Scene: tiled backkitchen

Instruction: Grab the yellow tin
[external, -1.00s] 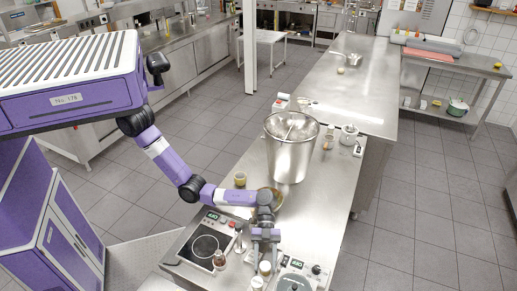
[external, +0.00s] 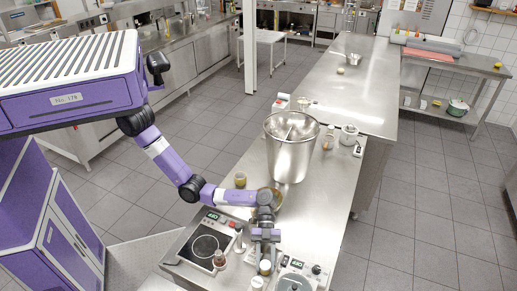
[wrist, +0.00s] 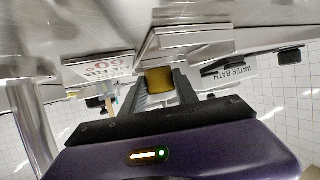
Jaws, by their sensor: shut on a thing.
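The yellow tin (wrist: 160,80) shows gold-yellow between my fingertips in the wrist view. In the external view it is a small round thing with a pale top (external: 265,268), at the near end of the steel counter. My gripper (external: 265,259) points down over it, with a finger on either side. The gripper also shows in the wrist view (wrist: 161,87), shut on the tin. The tin's lower part is hidden in the external view.
A hot plate (external: 205,246) lies left of the gripper, with a small brown bottle (external: 220,260) close by. A device with a round top (external: 295,282) stands close on the right. A large steel pot (external: 291,150) and a yellowish cup (external: 240,180) stand farther back.

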